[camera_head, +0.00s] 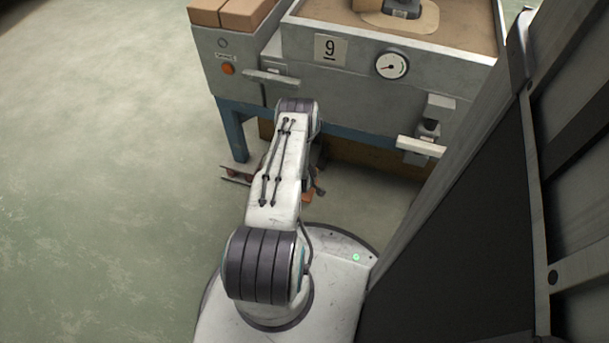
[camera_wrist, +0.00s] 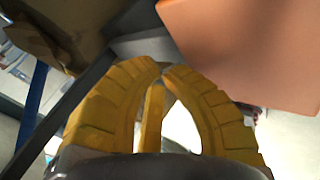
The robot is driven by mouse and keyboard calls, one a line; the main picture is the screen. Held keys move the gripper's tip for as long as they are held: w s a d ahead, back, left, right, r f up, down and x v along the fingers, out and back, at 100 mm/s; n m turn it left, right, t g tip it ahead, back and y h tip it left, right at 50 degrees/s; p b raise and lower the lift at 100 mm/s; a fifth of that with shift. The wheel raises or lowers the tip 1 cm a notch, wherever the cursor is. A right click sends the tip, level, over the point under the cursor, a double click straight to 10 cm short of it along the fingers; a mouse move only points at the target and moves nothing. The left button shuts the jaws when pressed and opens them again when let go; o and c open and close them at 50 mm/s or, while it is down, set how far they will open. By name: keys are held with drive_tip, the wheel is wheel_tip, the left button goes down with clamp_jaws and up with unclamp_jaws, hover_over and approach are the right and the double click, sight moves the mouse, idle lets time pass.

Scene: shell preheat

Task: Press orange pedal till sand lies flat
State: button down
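A large orange face, apparently the pedal (camera_wrist: 250,45), fills the upper right of the wrist view, close to my gripper. In the head view only a small orange patch (camera_head: 307,198) shows low beside my arm. My gripper (camera_wrist: 163,68) has yellow ribbed fingers, with the tips drawn together and nothing seen between them. The tips are just left of the orange face; I cannot tell whether they touch it. My arm hides the gripper in the head view. Tan sand (camera_head: 345,17) lies in the machine's top box, with a paler raised patch around a dark grey object (camera_head: 402,8).
The grey machine (camera_head: 345,85) carries a number 9 plate (camera_head: 330,49), a round gauge (camera_head: 391,65), an orange button (camera_head: 228,69) and pale handles (camera_head: 421,146). Its blue leg (camera_head: 233,133) stands left of my arm. The floor (camera_head: 100,170) at the left is clear.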

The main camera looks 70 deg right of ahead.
drive_tip(key=shift+a+f+b, duration=0.2)
drive_tip(key=shift+f+b, duration=0.95)
drive_tip(key=shift+f, duration=0.2)
drive_tip(key=shift+a+f+b, duration=0.15)
drive_tip(key=shift+f+b, duration=1)
drive_tip(key=shift+f, duration=0.2)
idle(2.2)
drive_tip(key=shift+r, duration=0.15)
drive_tip(key=shift+d+r+p, duration=0.15)
drive_tip(key=shift+r+p, duration=1.05)
drive_tip(key=shift+r, duration=0.3)
drive_tip(key=shift+d+r+p, duration=0.1)
drive_tip(key=shift+r+p, duration=1.05)
drive_tip(key=shift+r, duration=0.3)
drive_tip(key=shift+d+r+p, duration=0.2)
drive_tip(key=shift+r+p, duration=1.6)
drive_tip(key=shift+r, duration=0.7)
